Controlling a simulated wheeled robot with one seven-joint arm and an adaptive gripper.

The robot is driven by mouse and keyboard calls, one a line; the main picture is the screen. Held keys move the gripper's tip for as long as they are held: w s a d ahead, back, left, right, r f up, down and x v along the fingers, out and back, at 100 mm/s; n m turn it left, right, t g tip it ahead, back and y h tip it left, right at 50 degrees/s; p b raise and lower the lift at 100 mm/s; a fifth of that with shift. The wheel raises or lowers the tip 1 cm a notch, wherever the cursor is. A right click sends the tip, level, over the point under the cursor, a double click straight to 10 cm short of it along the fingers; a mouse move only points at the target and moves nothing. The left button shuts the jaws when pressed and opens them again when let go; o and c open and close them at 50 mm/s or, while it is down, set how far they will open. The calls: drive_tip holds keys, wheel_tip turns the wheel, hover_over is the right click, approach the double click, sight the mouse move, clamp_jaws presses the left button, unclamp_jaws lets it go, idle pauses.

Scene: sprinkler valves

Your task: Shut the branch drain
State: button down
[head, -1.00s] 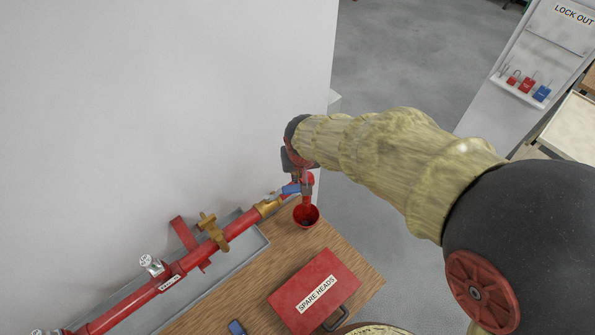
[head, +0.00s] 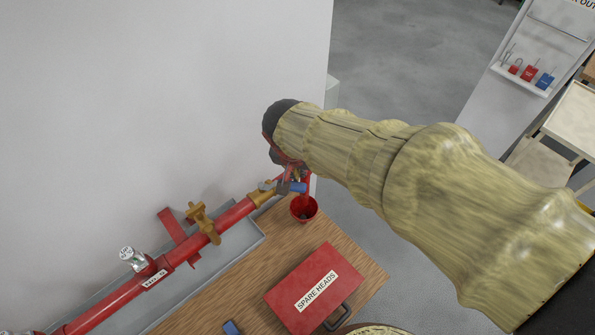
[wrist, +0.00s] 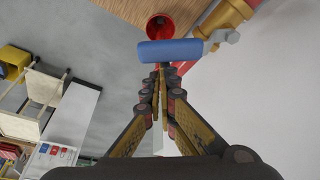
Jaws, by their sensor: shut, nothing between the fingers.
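The branch drain's blue lever handle (head: 292,187) is at the right end of the red pipe (head: 232,217), beside a brass valve body (head: 262,194). In the wrist view the blue handle (wrist: 170,52) lies crosswise just beyond my fingertips, with its grey metal end (wrist: 222,40) near the brass body (wrist: 230,14). My gripper (wrist: 160,72) is shut and empty, its tips close to the handle's near side; I cannot tell whether they touch. The handle looks angled to the pipe. In the head view my wrist and arm largely hide the gripper.
A red cup (head: 304,208) stands under the pipe end on the wooden bench. A red SPARE HEADS case (head: 314,287) lies in front. A brass valve (head: 202,223) and a gauge (head: 133,257) sit further left on the pipe. A white wall (head: 150,90) is behind.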

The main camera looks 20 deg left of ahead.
drive_tip(key=m+b, duration=0.1)
drive_tip(key=s+m+b, duration=0.1)
drive_tip(key=s+h+b, duration=0.1)
drive_tip(key=shift+s+d+f+m, duration=0.25)
drive_tip(key=shift+d+f+m, duration=0.05)
drive_tip(key=shift+d+m, duration=0.1)
drive_tip(key=shift+s+d+r+m+h+b, duration=0.1)
drive_tip(key=shift+s+m+h+b, duration=0.3)
drive_tip(key=shift+s+m+b, duration=0.7)
drive_tip(key=shift+s+r+m, duration=0.1)
drive_tip(key=shift+s+m, duration=0.25)
drive_tip(key=shift+m, duration=0.15)
drive_tip(key=shift+s+b, duration=0.45)
drive_tip(key=shift+b, duration=0.05)
wheel_tip(320, 180, up, 10)
hover_over(295, 190)
drive_tip(key=s, duration=0.1)
drive_tip(key=shift+s+d+f, duration=0.15)
drive_tip(key=shift+d+f, duration=0.05)
drive_tip(key=shift+d, duration=0.2)
